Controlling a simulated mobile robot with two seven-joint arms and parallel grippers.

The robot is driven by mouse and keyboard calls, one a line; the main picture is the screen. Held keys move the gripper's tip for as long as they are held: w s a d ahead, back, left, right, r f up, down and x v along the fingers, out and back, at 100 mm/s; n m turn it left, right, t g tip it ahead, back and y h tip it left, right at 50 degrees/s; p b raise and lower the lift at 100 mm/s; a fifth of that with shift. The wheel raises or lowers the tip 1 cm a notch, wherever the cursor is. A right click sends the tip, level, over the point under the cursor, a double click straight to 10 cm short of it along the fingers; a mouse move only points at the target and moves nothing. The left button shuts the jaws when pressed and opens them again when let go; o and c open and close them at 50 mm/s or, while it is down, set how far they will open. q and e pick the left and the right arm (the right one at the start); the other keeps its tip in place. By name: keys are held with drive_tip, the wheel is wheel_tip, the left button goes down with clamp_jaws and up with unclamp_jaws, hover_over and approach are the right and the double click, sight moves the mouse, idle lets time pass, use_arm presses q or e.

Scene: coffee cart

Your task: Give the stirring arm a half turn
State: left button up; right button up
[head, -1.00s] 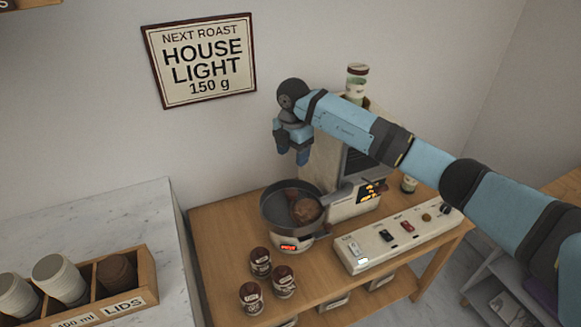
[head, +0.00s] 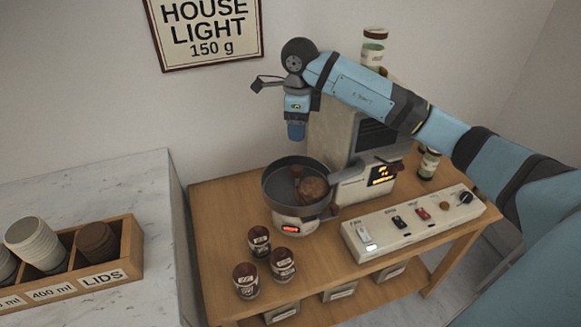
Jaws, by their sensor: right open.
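A dark round pan (head: 274,199) stands on a small scale-like base with a lit red display (head: 290,228) on the wooden cart. Brown beans or a brown mass (head: 312,189) lie in it, with a small brown upright piece (head: 297,172) near its back. I cannot tell for sure which part is the stirring arm. My right gripper (head: 296,132) points down above the back of the pan, apart from it. It is open and appears empty; its fingers overlap in this view. My left gripper is out of view.
A grey roaster (head: 340,130) stands right behind the pan, its spout near the rim. A switch panel (head: 410,226) lies to the right. Several labelled jars (head: 282,264) stand in front. A wooden cup crate (head: 135,245) sits on the marble counter at left.

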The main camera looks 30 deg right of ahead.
sight(297, 167)
wheel_tip(297, 167, down, 13)
drive_tip(key=shift+f, duration=0.1)
idle(0.3)
clamp_jaws()
